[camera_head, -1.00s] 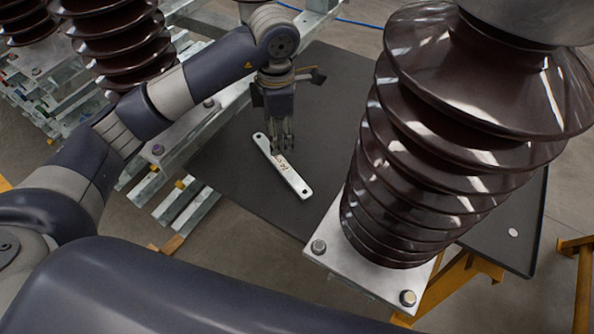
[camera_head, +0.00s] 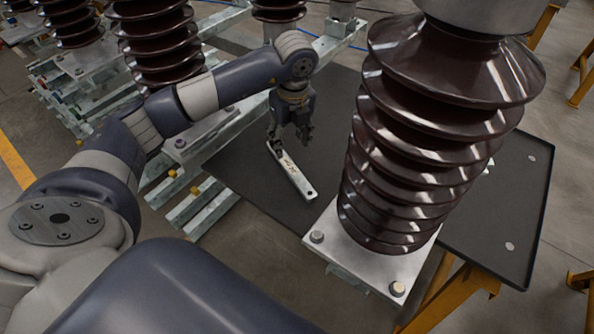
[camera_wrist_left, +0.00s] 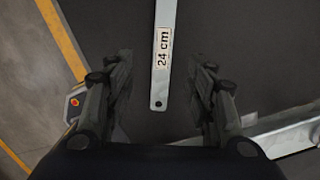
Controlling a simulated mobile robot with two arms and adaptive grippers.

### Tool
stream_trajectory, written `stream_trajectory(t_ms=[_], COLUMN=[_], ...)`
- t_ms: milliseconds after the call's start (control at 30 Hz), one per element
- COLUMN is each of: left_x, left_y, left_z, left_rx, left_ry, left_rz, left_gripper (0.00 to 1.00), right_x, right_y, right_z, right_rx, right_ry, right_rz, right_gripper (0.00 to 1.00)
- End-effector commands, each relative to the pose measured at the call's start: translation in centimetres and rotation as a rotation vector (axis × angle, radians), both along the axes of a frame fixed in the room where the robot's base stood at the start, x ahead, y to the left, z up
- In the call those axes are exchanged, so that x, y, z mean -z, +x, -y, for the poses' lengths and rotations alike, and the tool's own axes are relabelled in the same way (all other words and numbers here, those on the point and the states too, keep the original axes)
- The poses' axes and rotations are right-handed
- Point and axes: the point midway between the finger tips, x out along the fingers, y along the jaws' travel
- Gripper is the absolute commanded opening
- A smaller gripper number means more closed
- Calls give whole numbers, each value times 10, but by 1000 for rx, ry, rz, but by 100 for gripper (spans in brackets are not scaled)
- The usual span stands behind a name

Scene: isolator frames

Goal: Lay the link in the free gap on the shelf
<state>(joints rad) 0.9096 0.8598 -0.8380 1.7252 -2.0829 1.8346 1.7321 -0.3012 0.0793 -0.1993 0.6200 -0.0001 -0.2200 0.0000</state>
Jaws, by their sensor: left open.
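The link is a flat, pale metal bar (camera_head: 294,176) with a hole near its end, lying on the dark table (camera_head: 325,100). It also shows in the left wrist view (camera_wrist_left: 163,85), with a "24 cm" label, running away between my fingers. My left gripper (camera_head: 291,138) is over the link's far-left end in the head view, pointing down. In the left wrist view its fingers (camera_wrist_left: 161,66) are spread on either side of the link, with gaps on both sides. My right gripper is not in view. I cannot make out the shelf gap.
A large brown ribbed insulator (camera_head: 420,150) on a metal base plate (camera_head: 365,258) stands close to the right of the link. More insulators (camera_head: 155,45) and metal frames (camera_head: 200,210) stand at the left. The table's right part is mostly bare.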

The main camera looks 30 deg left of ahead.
Motion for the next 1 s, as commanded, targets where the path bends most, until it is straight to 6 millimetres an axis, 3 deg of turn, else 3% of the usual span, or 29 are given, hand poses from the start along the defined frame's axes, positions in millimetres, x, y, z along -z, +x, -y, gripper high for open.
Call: stream_trajectory(t_ms=[200,467,700,1000], left_x=[35,56,92,101], left_y=[1,4,8,9], left_z=[-3,-5,-6,-7], left_rx=[-1,1,1,3], left_ry=[0,0,1,1], left_rz=[-4,-4,-4,-1], left_gripper=[50,50,50,50], right_x=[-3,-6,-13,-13], right_y=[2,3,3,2], right_z=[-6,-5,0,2], right_rx=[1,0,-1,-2], right_ry=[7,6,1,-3], right_rz=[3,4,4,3], right_gripper=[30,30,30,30])
